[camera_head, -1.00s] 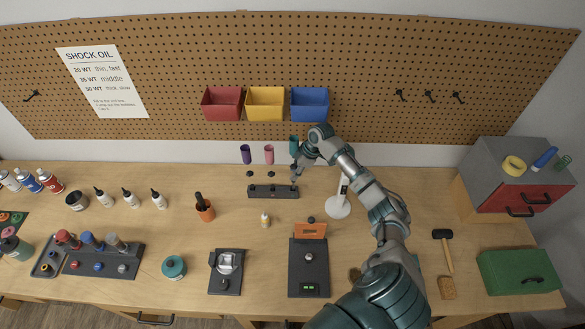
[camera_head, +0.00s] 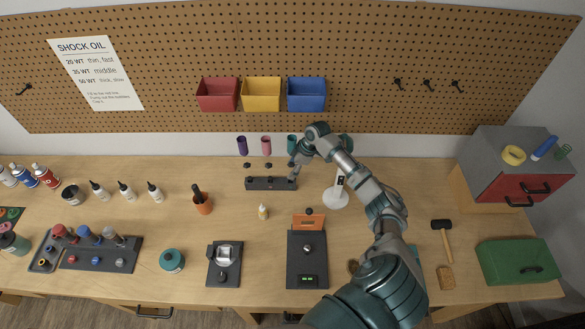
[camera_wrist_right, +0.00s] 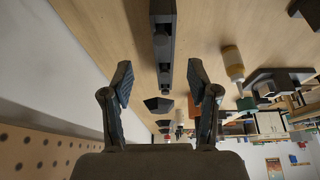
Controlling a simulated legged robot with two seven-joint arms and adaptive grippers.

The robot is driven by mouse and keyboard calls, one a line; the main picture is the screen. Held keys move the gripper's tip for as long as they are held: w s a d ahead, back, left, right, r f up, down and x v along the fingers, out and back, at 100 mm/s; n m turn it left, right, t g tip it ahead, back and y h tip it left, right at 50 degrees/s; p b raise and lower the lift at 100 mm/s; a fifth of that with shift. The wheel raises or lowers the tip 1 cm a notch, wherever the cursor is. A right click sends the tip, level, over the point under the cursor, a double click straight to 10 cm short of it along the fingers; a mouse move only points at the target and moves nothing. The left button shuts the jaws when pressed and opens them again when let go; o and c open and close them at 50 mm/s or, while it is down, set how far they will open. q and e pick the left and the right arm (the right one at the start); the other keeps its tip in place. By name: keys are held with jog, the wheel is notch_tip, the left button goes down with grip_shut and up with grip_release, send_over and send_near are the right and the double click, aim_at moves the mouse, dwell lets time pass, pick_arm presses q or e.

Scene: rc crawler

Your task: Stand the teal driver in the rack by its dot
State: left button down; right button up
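The teal driver's upright handle (camera_head: 292,144) shows at the back of the bench, just behind my right gripper. Its lower part is hidden in the head view, and I cannot make the driver out in the right wrist view. The dark rack (camera_head: 270,183) lies in front of it as a low bar. It also shows in the right wrist view (camera_wrist_right: 163,35). My right gripper (camera_head: 293,173) is low by the rack's right end. In the right wrist view its fingers (camera_wrist_right: 158,80) stand wide apart with nothing visible between them. My left gripper is out of view.
A purple handle (camera_head: 242,145) and a pink handle (camera_head: 266,145) stand left of the teal one. A white lamp base (camera_head: 336,197) is close on the right. A small bottle (camera_head: 263,212) stands in front of the rack. Bare bench lies left of the rack.

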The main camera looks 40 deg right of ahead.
jog(key=shift+a+r, duration=0.15)
jog(key=shift+r, duration=0.25)
jog(key=r, duration=0.9)
jog(key=shift+d, duration=0.25)
jog(key=shift+w, duration=0.1)
jog(key=shift+a, duration=0.15)
